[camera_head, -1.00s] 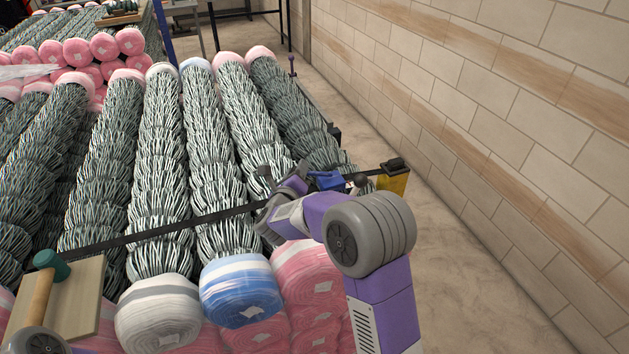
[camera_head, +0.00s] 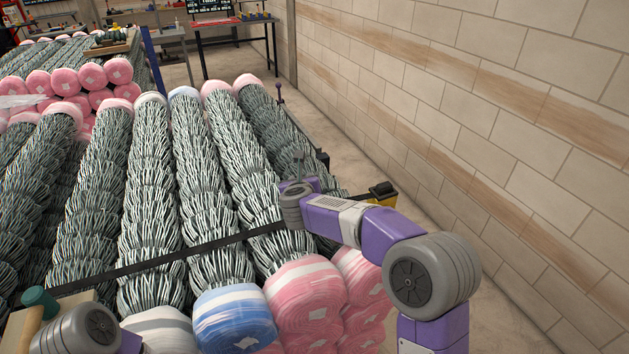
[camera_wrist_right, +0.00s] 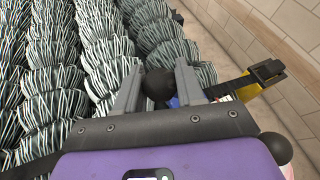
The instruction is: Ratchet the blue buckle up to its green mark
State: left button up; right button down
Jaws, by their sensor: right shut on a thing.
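The blue buckle (camera_wrist_right: 176,102) shows only as small blue patches behind my right gripper's fingers in the right wrist view. In the head view my right gripper (camera_head: 301,168) hides it. My right gripper, also in the right wrist view (camera_wrist_right: 158,72), is shut on a round black knob (camera_wrist_right: 158,84) between its fingers. I cannot make out how the knob joins the buckle. A black strap (camera_head: 160,259) runs across the mesh rolls toward the gripper. Its far end (camera_wrist_right: 268,70) is by a yellow piece (camera_wrist_right: 247,92). The green mark is not visible. My left gripper is out of view.
Mesh rolls (camera_head: 150,180) with pink, blue and white wrapped ends fill the left and middle. A block wall (camera_head: 480,110) stands at right, with a strip of floor between. A mallet (camera_head: 38,302) lies on a board at lower left.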

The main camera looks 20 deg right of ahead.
jog(key=shift+d+r, duration=0.1)
jog(key=shift+r, duration=0.05)
jog(key=c, duration=0.7)
grip_release()
jog(key=shift+c, duration=0.2)
jog(key=v, duration=0.7)
jog(key=shift+s, duration=0.25)
jog(key=shift+r, duration=0.1)
